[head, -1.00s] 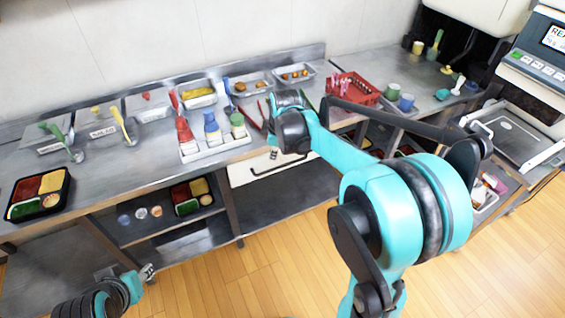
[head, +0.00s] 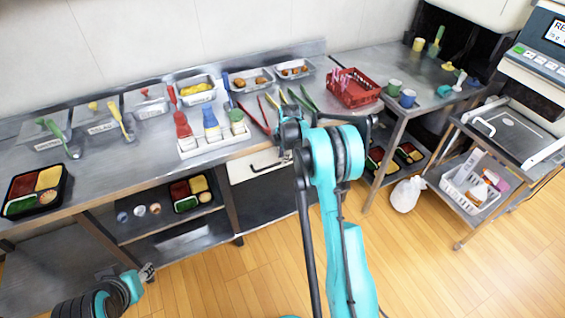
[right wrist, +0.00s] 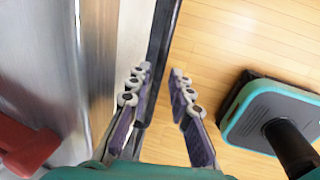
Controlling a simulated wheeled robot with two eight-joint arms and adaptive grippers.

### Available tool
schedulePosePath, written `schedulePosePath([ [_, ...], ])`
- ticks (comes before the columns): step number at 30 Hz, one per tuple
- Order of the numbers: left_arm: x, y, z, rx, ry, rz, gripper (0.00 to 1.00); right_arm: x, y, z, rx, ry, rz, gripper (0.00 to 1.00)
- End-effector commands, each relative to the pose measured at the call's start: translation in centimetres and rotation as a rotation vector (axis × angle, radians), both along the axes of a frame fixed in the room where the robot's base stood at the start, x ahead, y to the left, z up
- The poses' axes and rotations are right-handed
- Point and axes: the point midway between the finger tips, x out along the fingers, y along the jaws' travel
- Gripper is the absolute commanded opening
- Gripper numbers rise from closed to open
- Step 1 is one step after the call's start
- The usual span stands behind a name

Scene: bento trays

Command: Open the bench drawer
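The bench drawer (head: 243,172) has a white front below the bench top, with a black bar handle (head: 269,167). It looks shut. My right gripper (head: 285,150) is at the right end of the handle in the head view, and its fingertips are partly hidden there. In the right wrist view my right gripper (right wrist: 160,82) has its fingers apart. The dark handle (right wrist: 163,40) runs between and beyond them, beside the white drawer front (right wrist: 133,40); I cannot tell whether they touch it. My left gripper (head: 147,272) is low at the left, away from the drawer; its fingers are too small to read.
The bench top (head: 110,155) carries a bottle rack (head: 215,142), tongs and food trays. A red basket (head: 353,90) stands to the right. A lower shelf (head: 165,222) holds a bento tray and small cups. Floor before the drawer is clear.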

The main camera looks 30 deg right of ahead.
Motion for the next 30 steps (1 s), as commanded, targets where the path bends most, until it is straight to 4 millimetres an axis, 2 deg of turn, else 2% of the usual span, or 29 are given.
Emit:
schedulePosePath([
  [1, 0.0, 0.0, -0.6, 0.0, 0.0, 0.0, 0.4, 0.2, 0.0, -0.9, 0.0, 0.0, 0.0, 0.2],
  [5, 0.0, 0.0, -0.9, 0.0, 0.0, 0.0, 0.4, 0.4, 0.0, -1.9, 0.0, 0.0, 0.0, 0.2],
  [14, 0.0, 0.0, -0.9, 0.0, 0.0, 0.0, 0.4, 0.4, 0.0, -2.1, 0.0, 0.0, -0.001, 0.2],
  [17, 0.0, 0.0, -0.9, 0.0, 0.0, 0.0, 0.4, 0.4, 0.0, -2.1, 0.0, 0.0, -0.001, 0.0],
  [30, 0.0, 0.0, -0.8, 0.0, 0.0, 0.0, 0.4, 0.4, 0.0, -2.1, 0.0, 0.0, -0.001, 0.0],
])
